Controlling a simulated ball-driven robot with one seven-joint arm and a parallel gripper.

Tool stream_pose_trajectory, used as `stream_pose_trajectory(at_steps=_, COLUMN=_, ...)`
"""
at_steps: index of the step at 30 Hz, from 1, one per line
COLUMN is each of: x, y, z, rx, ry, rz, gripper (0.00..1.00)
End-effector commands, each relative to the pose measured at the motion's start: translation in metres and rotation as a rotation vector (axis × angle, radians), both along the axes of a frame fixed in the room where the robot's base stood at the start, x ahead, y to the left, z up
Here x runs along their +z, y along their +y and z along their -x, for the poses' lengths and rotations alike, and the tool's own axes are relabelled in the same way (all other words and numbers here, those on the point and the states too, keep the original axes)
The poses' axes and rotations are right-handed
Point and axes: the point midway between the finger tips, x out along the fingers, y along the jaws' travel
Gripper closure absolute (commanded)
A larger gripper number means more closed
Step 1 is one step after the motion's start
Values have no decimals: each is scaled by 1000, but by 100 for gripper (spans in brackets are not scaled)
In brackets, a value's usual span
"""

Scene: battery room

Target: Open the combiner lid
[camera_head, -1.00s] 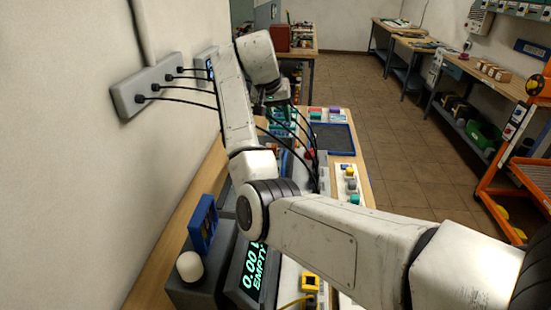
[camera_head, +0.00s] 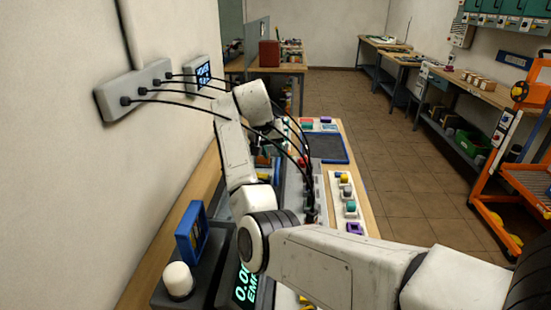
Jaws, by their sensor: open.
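My arm reaches along the bench beside the left wall. My gripper (camera_head: 262,146) hangs below the white wrist, small and dark, over the middle of the bench; its jaws are partly hidden by my wrist and the cables. A long grey housing (camera_head: 293,190) lies on the bench just right of my forearm, with black cables coming down to it. I cannot tell for sure whether this is the combiner, and no lid can be made out clearly. My arm hides much of the bench here.
Black cables (camera_head: 190,105) arch from a grey wall strip (camera_head: 135,90) past my wrist. A blue-rimmed tray (camera_head: 345,160) and a white board (camera_head: 335,200) with coloured blocks lie to the right. A display (camera_head: 245,284) and a white knob (camera_head: 178,279) are near.

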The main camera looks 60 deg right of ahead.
Motion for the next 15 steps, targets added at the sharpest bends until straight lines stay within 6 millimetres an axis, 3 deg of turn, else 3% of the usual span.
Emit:
stream_pose_trajectory(at_steps=6, x=-30, y=-14, z=1, rx=-1, ry=2, rz=-2, gripper=60)
stream_pose_trajectory(at_steps=15, x=-43, y=-20, z=1, rx=0, ry=-1, rz=0, gripper=60)
